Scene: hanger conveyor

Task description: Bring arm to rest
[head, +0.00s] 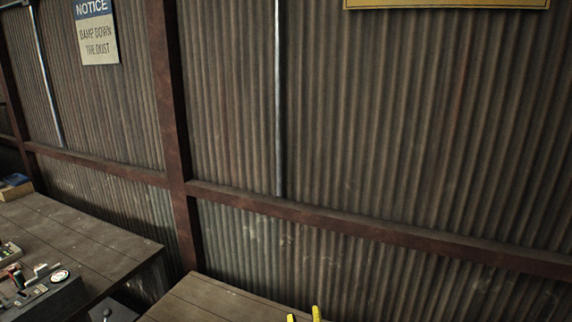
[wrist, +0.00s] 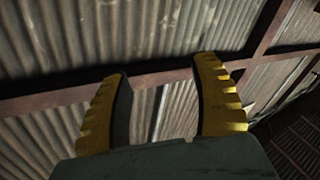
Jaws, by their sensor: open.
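My gripper (wrist: 165,100) is open and empty in the wrist view. Its two yellow, ridged fingers stand apart with dark inner pads, and only the corrugated wall shows between them. In the head view two small yellow tips of my gripper (head: 303,316) show at the bottom edge, in front of a wooden table top. The rest of my arm is out of the picture there. I see no hanger or conveyor in either view.
A corrugated metal wall (head: 380,120) with rusty beams (head: 400,233) fills the background. A wooden table (head: 200,302) stands at bottom centre. Another wooden table (head: 75,235) at left bears a grey box (head: 50,301) and small items. A notice sign (head: 97,32) hangs upper left.

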